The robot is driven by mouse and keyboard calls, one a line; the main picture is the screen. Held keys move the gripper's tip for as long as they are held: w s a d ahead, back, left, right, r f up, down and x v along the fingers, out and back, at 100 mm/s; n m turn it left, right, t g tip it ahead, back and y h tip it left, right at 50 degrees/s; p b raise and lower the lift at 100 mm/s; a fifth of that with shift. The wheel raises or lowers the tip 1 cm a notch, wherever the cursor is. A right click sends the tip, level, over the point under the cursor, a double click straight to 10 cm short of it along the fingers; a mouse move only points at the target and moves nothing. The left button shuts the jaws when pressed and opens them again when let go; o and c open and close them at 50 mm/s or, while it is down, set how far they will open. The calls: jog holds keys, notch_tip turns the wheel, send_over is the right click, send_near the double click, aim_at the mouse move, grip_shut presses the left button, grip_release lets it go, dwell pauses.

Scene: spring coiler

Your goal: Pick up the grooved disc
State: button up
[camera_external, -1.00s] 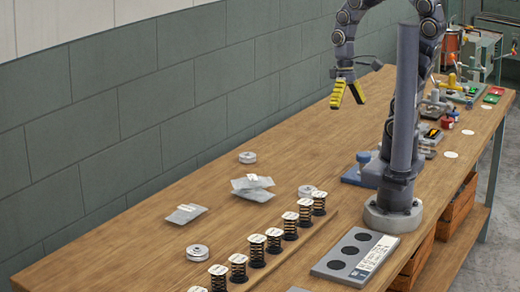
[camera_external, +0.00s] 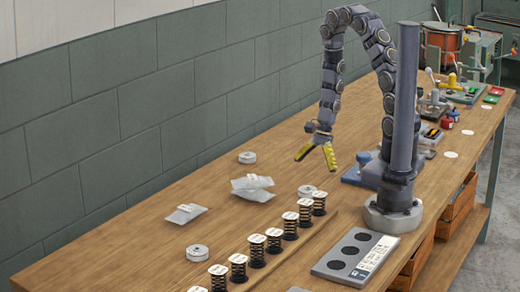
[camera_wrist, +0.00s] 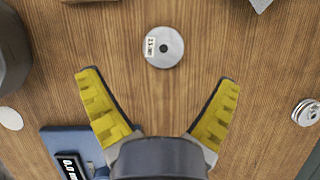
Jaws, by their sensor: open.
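Several pale grey round discs lie on the bench, and I cannot tell for sure which one is the grooved disc. One disc (camera_wrist: 164,47) with a centre hole and a small white label lies flat ahead of my gripper (camera_wrist: 158,88); it also shows in the external view (camera_external: 307,191). Another disc (camera_wrist: 306,113) at the right edge of the wrist view shows a ridged side; it appears at the back in the external view (camera_external: 247,157). A third disc (camera_external: 198,253) lies near the front. My gripper (camera_external: 315,158) is open, empty and above the bench, pointing down.
A row of dark springs with pale tops (camera_external: 257,250) stands along a wooden strip. Grey packets (camera_external: 253,188) lie left of my gripper. A blue block (camera_wrist: 75,150) stands to its right in the external view. A grey plate with round recesses (camera_external: 355,255) lies in front.

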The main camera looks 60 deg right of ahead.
aim_at(308, 188)
jog(key=shift+w+x, duration=0.15)
jog(key=shift+x, duration=1.3)
jog(key=shift+w+x, duration=0.15)
jog(key=shift+x, duration=1.35)
jog(key=shift+f, duration=0.45)
jog(key=c, duration=1.2)
